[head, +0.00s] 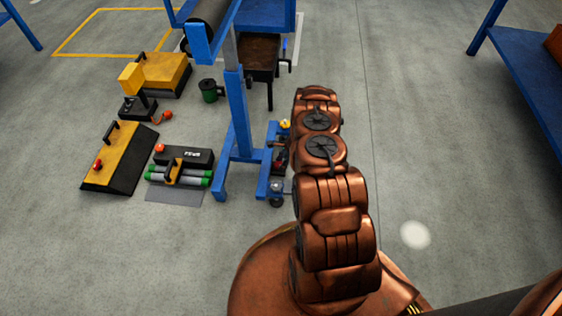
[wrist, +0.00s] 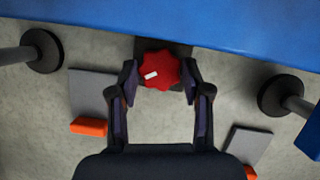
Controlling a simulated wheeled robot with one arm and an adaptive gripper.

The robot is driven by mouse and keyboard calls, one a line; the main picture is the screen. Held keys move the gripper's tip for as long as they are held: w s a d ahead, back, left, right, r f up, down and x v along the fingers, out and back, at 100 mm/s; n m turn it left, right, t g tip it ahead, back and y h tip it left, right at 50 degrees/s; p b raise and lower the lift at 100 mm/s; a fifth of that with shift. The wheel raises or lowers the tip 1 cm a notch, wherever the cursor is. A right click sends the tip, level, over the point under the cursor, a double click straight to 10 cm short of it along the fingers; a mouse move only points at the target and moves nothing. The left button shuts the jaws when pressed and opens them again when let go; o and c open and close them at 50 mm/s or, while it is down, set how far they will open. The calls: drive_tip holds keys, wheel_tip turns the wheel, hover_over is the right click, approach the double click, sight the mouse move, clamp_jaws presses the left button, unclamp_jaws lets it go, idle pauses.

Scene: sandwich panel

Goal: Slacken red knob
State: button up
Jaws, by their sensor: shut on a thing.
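The red knob (wrist: 160,71) is a lobed star shape with a white mark on its left part. It sits in front of a dark block (wrist: 178,48) below the blue frame in the wrist view. My gripper (wrist: 160,78) is around it, one finger touching its left side and one its right. In the head view a small bit of red (head: 279,165) shows beside my copper arm and may be the knob. My arm hides the gripper in the head view.
A blue stand (head: 238,110) rises left of my arm. A yellow and black wedge (head: 118,157), a black case (head: 184,155) and a green-black can (head: 209,89) lie on the floor at left. A blue table (head: 515,75) stands at right. The floor between is clear.

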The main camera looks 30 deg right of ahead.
drive_tip(key=shift+w+n+g+y, duration=0.1)
drive_tip(key=shift+n+g+y, duration=0.2)
drive_tip(key=shift+n, duration=0.6)
drive_tip(key=shift+w+n+g+y, duration=0.1)
drive_tip(key=shift+n+g, duration=0.3)
drive_tip(key=shift+n, duration=0.5)
drive_tip(key=shift+a, duration=0.1)
drive_tip(key=o, duration=1.2)
drive_tip(key=shift+v, duration=6)
